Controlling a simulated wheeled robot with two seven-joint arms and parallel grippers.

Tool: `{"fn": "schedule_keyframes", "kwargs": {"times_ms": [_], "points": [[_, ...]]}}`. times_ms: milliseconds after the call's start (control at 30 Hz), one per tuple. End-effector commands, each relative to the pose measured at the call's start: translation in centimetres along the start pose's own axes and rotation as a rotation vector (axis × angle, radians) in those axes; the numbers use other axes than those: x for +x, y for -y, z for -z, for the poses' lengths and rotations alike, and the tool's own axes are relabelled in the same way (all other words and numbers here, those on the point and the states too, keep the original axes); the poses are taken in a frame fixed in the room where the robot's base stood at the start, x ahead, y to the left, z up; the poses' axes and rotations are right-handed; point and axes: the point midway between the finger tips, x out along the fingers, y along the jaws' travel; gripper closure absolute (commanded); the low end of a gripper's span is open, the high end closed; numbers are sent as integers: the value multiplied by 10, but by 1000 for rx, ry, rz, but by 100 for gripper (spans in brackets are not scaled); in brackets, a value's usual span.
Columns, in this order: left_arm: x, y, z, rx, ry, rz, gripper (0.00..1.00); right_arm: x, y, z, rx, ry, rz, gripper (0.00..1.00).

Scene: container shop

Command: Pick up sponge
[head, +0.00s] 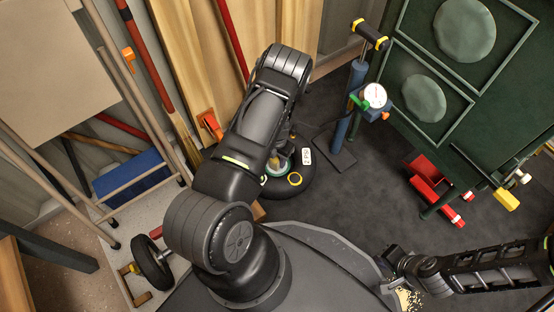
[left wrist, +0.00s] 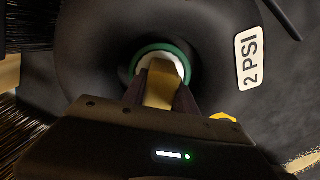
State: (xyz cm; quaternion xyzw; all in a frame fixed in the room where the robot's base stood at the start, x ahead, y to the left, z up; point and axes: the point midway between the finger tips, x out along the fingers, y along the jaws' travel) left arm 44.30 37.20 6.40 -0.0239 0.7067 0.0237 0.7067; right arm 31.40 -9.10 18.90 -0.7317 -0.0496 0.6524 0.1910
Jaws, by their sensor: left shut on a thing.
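A tan-yellow block, which looks like the sponge (left wrist: 160,82), is between the fingers of my left gripper (left wrist: 160,98) in the left wrist view. The gripper is shut on it. The block is at a round white-centred thing with a green rim (left wrist: 186,62), inside the hole of a black tyre-like ring (left wrist: 215,35) marked "2 PSI". I cannot tell whether the block touches the green-rimmed thing. In the head view my left arm hides most of this gripper, and the ring (head: 295,184) shows on the floor. My right gripper (head: 398,288) is low at the right, its fingers unclear.
A blue pump with a gauge (head: 374,96) stands right of the ring. A green container (head: 440,60) fills the upper right, with a red bracket (head: 427,180) by it. Brooms, poles and a blue box (head: 133,178) crowd the left. Dark floor (head: 350,205) between is clear.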

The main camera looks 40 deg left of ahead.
Motion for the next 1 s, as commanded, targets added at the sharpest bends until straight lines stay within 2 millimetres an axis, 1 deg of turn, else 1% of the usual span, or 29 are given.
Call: {"fn": "schedule_keyframes", "kwargs": {"times_ms": [167, 267, 367, 467, 600, 733, 833, 1000], "points": [[0, 0, 0, 0, 0, 0, 100, 0, 0, 0, 0, 0, 0, 100], [-5, 0, 0, 0, 0, 0, 100, -2, 1, 0, 0, 0, 0, 100], [-16, 0, -1, 0, 1, 0, 100, -8, 3, 0, -1, 1, -1, 100], [-33, 0, 0, 1, 1, 0, 100, -15, 6, -1, -1, 2, -2, 100], [-62, 0, -1, 0, 1, 0, 100, -28, 10, -3, -3, 4, -4, 100], [-85, 0, 0, 0, 1, -1, 100, -39, 14, -3, -3, 11, -4, 100], [-96, 0, -1, 1, 1, 0, 100, -44, 15, -4, -4, 14, -4, 100], [-101, 0, 0, 0, -1, 0, 100, -45, 15, -4, -4, 16, -4, 100]]}}
